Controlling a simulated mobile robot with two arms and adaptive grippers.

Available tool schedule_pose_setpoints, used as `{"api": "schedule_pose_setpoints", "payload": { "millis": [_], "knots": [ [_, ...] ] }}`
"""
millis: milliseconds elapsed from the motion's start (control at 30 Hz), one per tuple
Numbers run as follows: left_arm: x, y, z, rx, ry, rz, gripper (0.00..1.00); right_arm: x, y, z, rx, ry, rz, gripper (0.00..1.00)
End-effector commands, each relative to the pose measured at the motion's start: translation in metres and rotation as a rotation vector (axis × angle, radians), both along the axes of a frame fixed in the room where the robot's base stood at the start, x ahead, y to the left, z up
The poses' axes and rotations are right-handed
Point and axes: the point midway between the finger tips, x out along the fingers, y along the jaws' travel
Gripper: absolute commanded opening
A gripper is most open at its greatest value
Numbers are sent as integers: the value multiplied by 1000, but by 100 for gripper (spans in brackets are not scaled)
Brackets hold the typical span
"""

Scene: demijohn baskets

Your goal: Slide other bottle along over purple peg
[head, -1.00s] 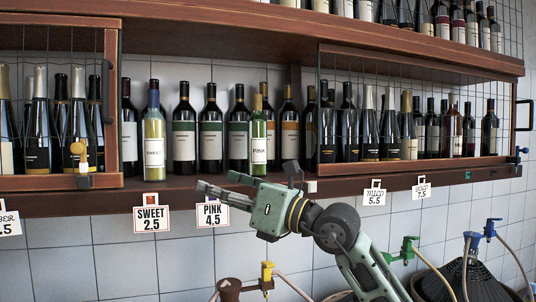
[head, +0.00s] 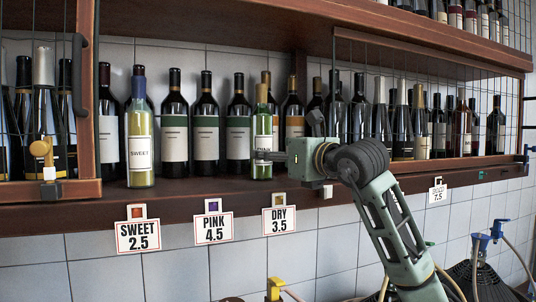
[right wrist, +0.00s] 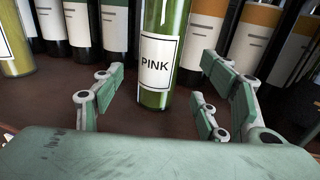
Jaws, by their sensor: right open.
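The green PINK bottle (head: 263,125) stands upright on the shelf, right of the purple peg (head: 213,206) and slightly left of the DRY sign's peg (head: 278,200). The purple peg sits on the shelf's front edge above the PINK sign (head: 213,229). The yellow-green SWEET bottle (head: 140,145) stands above the SWEET sign. My right gripper (head: 268,154) is at the PINK bottle's lower half. In the right wrist view its open fingers (right wrist: 160,78) lie on either side of the PINK bottle (right wrist: 160,65), with gaps visible. My left gripper is not in view.
A row of dark bottles (head: 205,130) stands close behind on the shelf (head: 90,212). A mesh door (head: 84,100) with a yellow latch is at the left. Shelf room in front of the row, between the SWEET and PINK bottles, is clear.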

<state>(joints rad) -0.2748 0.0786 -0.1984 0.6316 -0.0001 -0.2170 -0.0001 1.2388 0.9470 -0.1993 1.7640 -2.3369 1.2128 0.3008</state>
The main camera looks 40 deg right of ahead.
Motion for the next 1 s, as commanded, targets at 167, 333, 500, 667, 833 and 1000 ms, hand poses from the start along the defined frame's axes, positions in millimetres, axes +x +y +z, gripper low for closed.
{"api": "schedule_pose_setpoints", "payload": {
  "millis": [167, 333, 500, 667, 833, 1000],
  "knots": [
    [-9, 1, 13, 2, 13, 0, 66, 23, 1, 3, 2, 3, 2, 67],
    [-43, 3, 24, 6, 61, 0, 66, 50, 0, 2, 2, 4, 3, 67],
    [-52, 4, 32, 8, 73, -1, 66, 68, -1, 1, 1, 2, 2, 67],
    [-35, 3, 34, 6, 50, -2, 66, 75, -1, 0, 0, 1, 2, 67],
    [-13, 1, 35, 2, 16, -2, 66, 75, -1, -1, -1, 0, 2, 67],
    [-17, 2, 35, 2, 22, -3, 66, 75, -1, -1, -1, 0, 2, 58]
  ]
}}
